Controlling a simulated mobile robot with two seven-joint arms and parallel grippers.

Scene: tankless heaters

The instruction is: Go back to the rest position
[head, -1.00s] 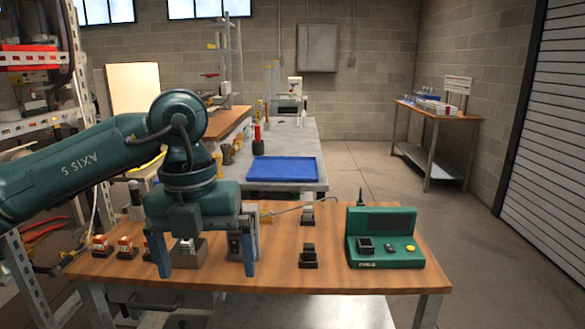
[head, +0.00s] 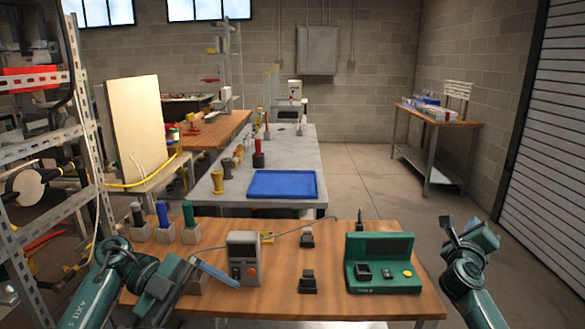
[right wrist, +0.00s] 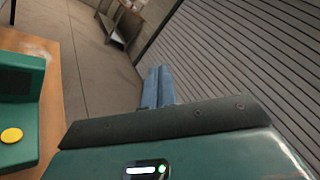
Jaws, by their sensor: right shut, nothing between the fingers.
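My left gripper (head: 214,272) is at the lower left of the head view, over the near left part of the wooden bench (head: 330,262). One blue finger shows from the side, so its opening cannot be told; I see nothing held in it. My right gripper (head: 468,240) is raised beyond the right end of the bench, clear of it. In the right wrist view its blue fingers (right wrist: 158,88) are together and empty, in front of the ribbed shutter.
On the bench stand a green device (head: 384,264), a grey box with a red button (head: 243,258), small dark blocks (head: 308,282) and several coloured cylinders in holders (head: 163,222). A metal rack (head: 85,170) is close on the left. Floor at the right is open.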

